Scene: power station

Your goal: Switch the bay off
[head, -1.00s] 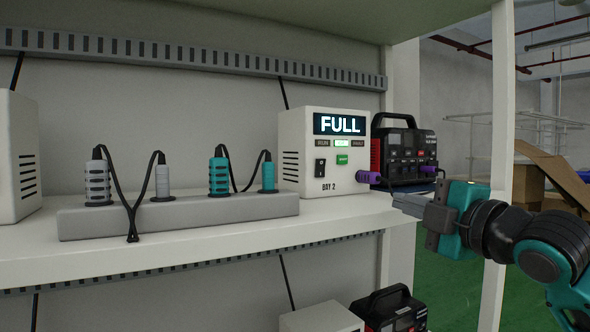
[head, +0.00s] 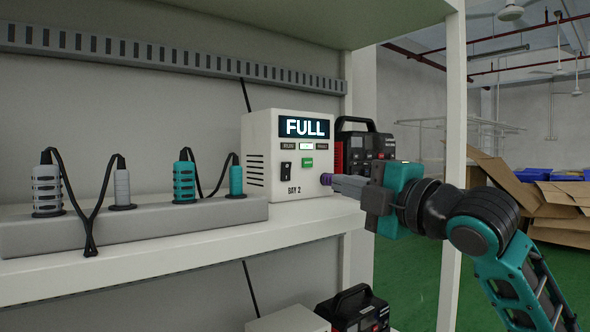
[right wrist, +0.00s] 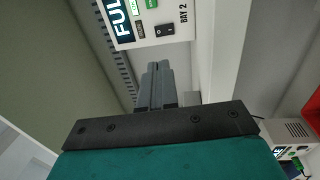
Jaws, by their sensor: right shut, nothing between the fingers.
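The white Bay 2 unit (head: 262,140) stands on the shelf, its lit screen (head: 306,127) reading FULL. A black rocker switch (head: 286,170) and a green button (head: 308,162) are on its front. In the right wrist view the shut fingers (right wrist: 158,72) point toward the unit's front (right wrist: 198,22), where the rocker switch (right wrist: 165,30) shows. My left gripper is out of view.
A grey power strip (head: 160,222) with grey and teal plugs and black cords lies left of the unit. A black-and-red device (head: 358,145) stands behind the gripper. A white shelf post (head: 455,120) rises behind my right arm. Cardboard boxes (head: 545,200) lie beyond.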

